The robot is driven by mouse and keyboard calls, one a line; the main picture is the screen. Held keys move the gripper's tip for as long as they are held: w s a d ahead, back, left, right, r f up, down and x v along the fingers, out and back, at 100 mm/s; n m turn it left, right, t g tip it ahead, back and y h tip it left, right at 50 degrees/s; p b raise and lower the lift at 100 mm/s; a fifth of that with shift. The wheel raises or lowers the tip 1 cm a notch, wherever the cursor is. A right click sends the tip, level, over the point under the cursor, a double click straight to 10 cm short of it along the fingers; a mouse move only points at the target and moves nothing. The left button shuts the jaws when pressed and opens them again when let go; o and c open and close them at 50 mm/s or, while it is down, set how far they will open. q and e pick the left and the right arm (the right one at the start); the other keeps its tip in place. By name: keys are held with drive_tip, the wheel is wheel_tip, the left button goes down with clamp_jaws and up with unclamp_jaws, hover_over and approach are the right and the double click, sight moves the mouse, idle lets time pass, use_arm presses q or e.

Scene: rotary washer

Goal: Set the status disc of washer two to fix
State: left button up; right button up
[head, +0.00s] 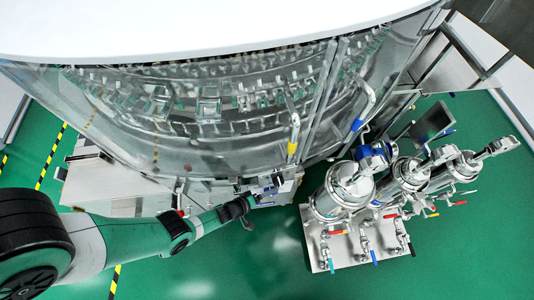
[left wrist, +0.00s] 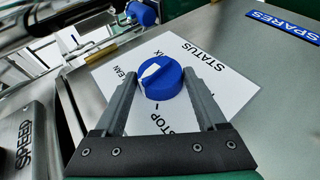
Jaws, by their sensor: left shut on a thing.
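The blue status disc (left wrist: 165,88) with a white pointer mark sits on a white card (left wrist: 238,92) in the left wrist view. The card reads STATUS, STOP and partly hidden words ending in IX and EAN. The white mark lies on the disc's upper-left part; its exact setting is hard to tell. My left gripper (left wrist: 160,77) has one finger on each side of the disc and is shut on it. In the head view my left gripper (head: 248,199) reaches the front of the washer (head: 210,145); the disc is too small to make out. My right gripper is not in view.
A SPARES label (left wrist: 284,27) lies at the upper right of the metal panel, and a SPEED plate (left wrist: 25,140) at the left. In the head view, steel filter housings (head: 343,190) with valves stand right of my gripper. Green floor is clear in front.

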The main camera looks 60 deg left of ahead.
use_arm(q)
drive_tip(key=o, duration=1.3)
drive_tip(key=p+v, duration=0.8)
drive_tip(key=v, duration=0.3)
drive_tip(key=shift+s+r, duration=0.1)
drive_tip(key=shift+s, duration=0.2)
